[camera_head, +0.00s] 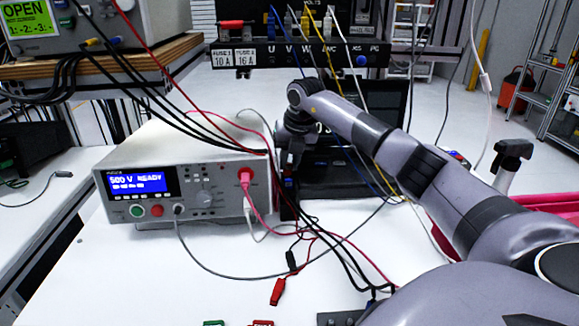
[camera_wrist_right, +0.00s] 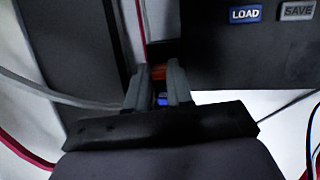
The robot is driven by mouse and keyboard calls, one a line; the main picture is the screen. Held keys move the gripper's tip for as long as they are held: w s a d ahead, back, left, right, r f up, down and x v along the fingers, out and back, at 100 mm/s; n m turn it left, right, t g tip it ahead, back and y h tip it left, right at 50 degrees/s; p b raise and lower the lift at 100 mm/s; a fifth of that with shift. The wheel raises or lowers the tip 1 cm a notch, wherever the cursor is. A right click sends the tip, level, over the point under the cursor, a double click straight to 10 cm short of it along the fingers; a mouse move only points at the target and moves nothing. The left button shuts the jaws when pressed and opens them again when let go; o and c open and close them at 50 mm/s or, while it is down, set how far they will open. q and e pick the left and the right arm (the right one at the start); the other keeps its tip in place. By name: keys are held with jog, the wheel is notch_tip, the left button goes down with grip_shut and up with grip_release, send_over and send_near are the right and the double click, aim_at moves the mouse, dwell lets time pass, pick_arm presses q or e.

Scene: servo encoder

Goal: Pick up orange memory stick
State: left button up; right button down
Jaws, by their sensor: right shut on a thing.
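The orange memory stick (camera_wrist_right: 158,72) shows as a small orange piece between the fingertips of my right gripper in the right wrist view. My right gripper (camera_wrist_right: 157,86) is shut on it, with a small blue patch visible lower between the fingers. In the head view my right gripper (camera_head: 289,183) points down between the grey tester and the black device; the stick cannot be made out there. Whether the stick still touches the black device is unclear. My left gripper is not in view.
The black device (camera_head: 345,181) is right of the gripper, with LOAD (camera_wrist_right: 246,14) and SAVE (camera_wrist_right: 298,10) buttons. The grey tester (camera_head: 200,215) stands left. Cables hang close around the gripper. Red (camera_head: 277,291) and black clips lie on the white table (camera_head: 130,280).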

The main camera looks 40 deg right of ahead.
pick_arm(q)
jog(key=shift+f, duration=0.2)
pick_arm(e)
jog(key=shift+s+a+f+t, duration=0.1)
jog(key=shift+s+f+t, duration=0.1)
jog(key=shift+t, duration=0.1)
jog(key=shift+s+a+t+h+b, duration=0.15)
jog(key=shift+s+t+h+b, duration=0.2)
jog(key=shift+t+b, duration=0.35)
jog(key=shift+s+a+f+t+b, duration=0.15)
jog(key=shift+s+t+b, duration=0.1)
jog(key=shift+t+b, duration=0.3)
notch_tip(320, 180, up, 6)
jog(key=s, duration=0.1)
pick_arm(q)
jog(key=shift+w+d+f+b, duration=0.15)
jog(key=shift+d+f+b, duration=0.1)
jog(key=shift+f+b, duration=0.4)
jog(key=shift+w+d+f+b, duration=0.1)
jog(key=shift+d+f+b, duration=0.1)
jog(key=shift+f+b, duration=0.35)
pick_arm(e)
jog(key=s+a+r+g, duration=0.1)
jog(key=s+a, duration=0.3)
jog(key=s, duration=0.6)
jog(key=s+a+r+g, duration=0.1)
jog(key=s+a+g, duration=0.1)
jog(key=s, duration=0.8)
jog(key=shift+s+a, duration=0.2)
jog(key=shift+a, duration=0.7)
